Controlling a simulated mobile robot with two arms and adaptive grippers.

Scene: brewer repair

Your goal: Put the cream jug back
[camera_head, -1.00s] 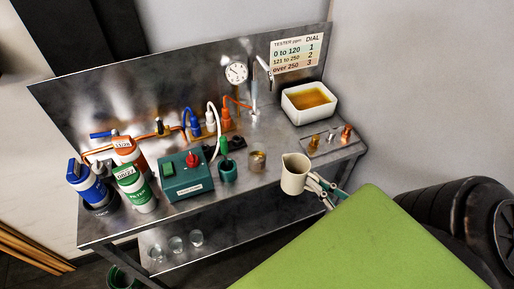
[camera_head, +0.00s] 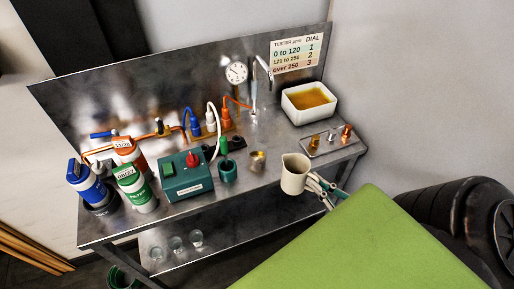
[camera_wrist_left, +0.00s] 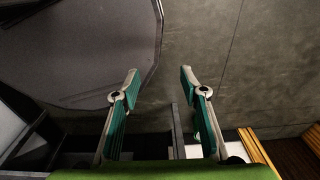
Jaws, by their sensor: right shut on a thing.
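The cream jug (camera_head: 295,174) is at the front right edge of the metal bench, its open mouth facing up. My right gripper (camera_head: 314,184) is shut on the jug at its right side, where the handle is mostly hidden by the fingers. I cannot tell whether the jug's base touches the bench. My left gripper (camera_wrist_left: 160,76) shows in the left wrist view, with its two green-padded fingers wide apart and nothing between them.
Left of the jug are a small metal cup (camera_head: 257,161), a dark green cup (camera_head: 227,172) and a teal box (camera_head: 186,175). Behind it are a tray with brass pieces (camera_head: 322,149) and a white tub of amber liquid (camera_head: 308,114). Glasses (camera_head: 196,238) stand on the lower shelf.

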